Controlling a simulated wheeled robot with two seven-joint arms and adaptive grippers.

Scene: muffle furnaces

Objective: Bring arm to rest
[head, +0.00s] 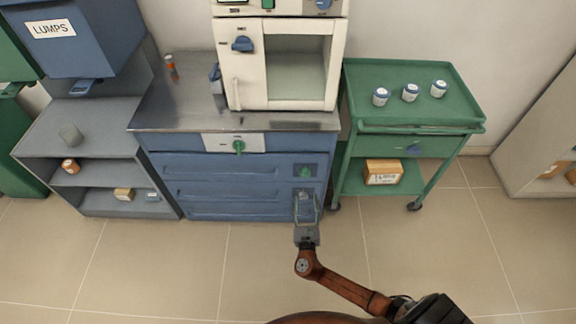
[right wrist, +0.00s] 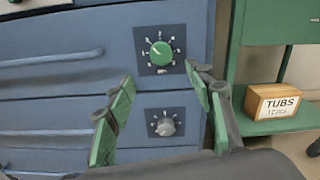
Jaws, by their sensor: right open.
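My right gripper (head: 306,205) is in front of the lower right part of the blue drawer cabinet (head: 230,172), its arm reaching up from the bottom right of the head view. In the right wrist view its two green-padded fingers (right wrist: 160,85) are spread apart with nothing between them. Beyond them on the cabinet are a green dial (right wrist: 160,53) and, below it, a grey dial (right wrist: 166,126). I cannot tell how far the fingertips are from the panel. My left gripper is not in view.
A white furnace (head: 240,85) stands on the steel top (head: 165,110). At right is a green trolley (head: 365,80) with three small tubs (head: 410,92) on top and a TUBS box (head: 383,172) below. Grey shelves (head: 95,145) stand left. The tiled floor (head: 160,270) in front is clear.

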